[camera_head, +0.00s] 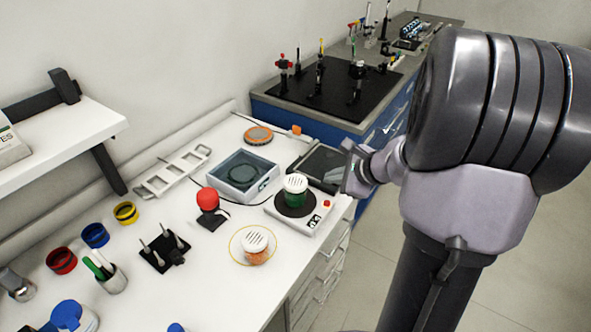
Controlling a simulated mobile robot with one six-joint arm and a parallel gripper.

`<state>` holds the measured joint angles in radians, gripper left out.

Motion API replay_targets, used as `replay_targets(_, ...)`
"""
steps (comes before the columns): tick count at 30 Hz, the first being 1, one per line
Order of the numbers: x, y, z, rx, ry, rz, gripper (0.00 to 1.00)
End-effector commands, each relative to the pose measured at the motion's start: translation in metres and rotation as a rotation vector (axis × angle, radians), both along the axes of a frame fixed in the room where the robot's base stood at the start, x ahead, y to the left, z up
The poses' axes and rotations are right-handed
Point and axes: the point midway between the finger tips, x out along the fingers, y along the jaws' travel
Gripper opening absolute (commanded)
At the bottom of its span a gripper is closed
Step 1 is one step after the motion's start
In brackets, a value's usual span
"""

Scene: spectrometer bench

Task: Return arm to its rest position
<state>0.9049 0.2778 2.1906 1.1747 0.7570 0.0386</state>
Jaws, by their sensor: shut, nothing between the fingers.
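My arm fills the right side of the head view, a large grey ribbed joint above a dark column. Its end, my gripper (352,172), points left and hangs over the right edge of the white bench (205,285). It is shut and holds nothing. In the picture it overlaps the right edge of a dark flat panel (318,167); I cannot tell how high above the bench it is. The fingertips are small and partly merge with the wrist.
A white device (315,220) carries a green jar with a white lid (295,188). A blue bench with black breadboard (325,95) is behind. Floor at right is clear.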

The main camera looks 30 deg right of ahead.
Motion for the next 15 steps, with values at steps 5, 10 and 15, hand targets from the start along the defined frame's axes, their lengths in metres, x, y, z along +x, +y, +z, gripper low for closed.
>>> replay_targets(5,0.006,0.033,0.018,-0.054,-0.002,0.114,0.0)
replay_targets(10,-0.016,0.183,0.075,-0.338,0.005,0.664,0.0)
replay_targets(15,-0.111,0.292,0.102,-0.771,-0.003,1.254,0.0)
